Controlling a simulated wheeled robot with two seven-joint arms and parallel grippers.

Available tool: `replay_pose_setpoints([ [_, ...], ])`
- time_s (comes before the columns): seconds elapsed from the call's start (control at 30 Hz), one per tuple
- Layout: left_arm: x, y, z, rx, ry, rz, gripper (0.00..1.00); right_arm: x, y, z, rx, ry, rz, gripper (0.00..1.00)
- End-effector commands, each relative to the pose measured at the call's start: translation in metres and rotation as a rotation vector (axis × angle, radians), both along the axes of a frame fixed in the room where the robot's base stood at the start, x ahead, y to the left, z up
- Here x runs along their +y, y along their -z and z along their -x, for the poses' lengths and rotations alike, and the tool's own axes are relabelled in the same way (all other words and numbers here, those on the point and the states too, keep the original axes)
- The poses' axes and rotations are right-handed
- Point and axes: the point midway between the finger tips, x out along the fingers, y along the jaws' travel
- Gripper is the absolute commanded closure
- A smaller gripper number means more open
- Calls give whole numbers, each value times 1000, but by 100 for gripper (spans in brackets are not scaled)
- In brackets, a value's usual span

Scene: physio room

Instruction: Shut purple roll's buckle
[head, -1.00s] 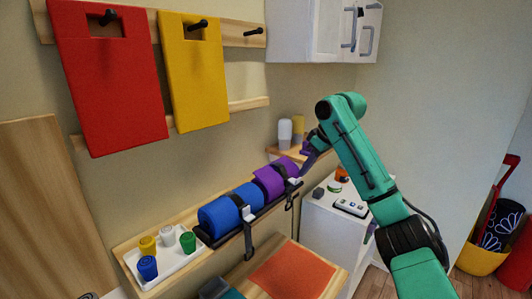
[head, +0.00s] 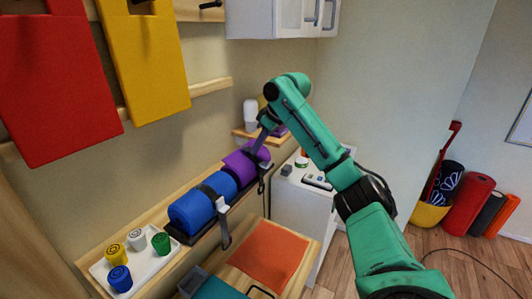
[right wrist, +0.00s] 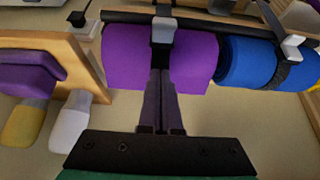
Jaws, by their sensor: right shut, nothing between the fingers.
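The purple roll (head: 236,170) lies at the far end of the wall shelf, beside the blue roll (head: 193,210). In the right wrist view the purple roll (right wrist: 198,62) has a dark strap around it and a grey buckle (right wrist: 163,32) on its side. I cannot tell whether the buckle is latched. A strap end hangs below the roll in the head view. My right gripper (head: 255,148) is shut and empty at the purple roll; its fingertips (right wrist: 160,74) are close to the strap, in line with the buckle. Contact is unclear. My left gripper is not in view.
A white tray (head: 101,270) with several coloured putty pots stands on the shelf's near end. A small corner shelf (head: 243,135) holds bottles behind my gripper. A white cabinet (head: 292,205) with small items stands to the right. An orange mat (head: 268,255) lies below.

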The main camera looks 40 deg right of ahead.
Motion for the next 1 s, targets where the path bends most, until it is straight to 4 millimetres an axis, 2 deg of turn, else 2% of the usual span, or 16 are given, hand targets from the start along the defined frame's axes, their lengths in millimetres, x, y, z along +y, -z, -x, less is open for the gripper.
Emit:
replay_pose_setpoints([
  [0.07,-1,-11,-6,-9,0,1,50,2,12,-7,5,0,1,100],
  [0.2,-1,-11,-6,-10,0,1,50,-6,21,14,5,2,6,100],
  [0.4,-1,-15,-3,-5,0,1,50,-9,23,28,1,3,1,100],
  [0.8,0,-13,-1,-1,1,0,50,-9,24,29,-3,1,-1,100],
  [1.0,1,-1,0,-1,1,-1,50,-10,28,29,-43,2,-11,100],
])
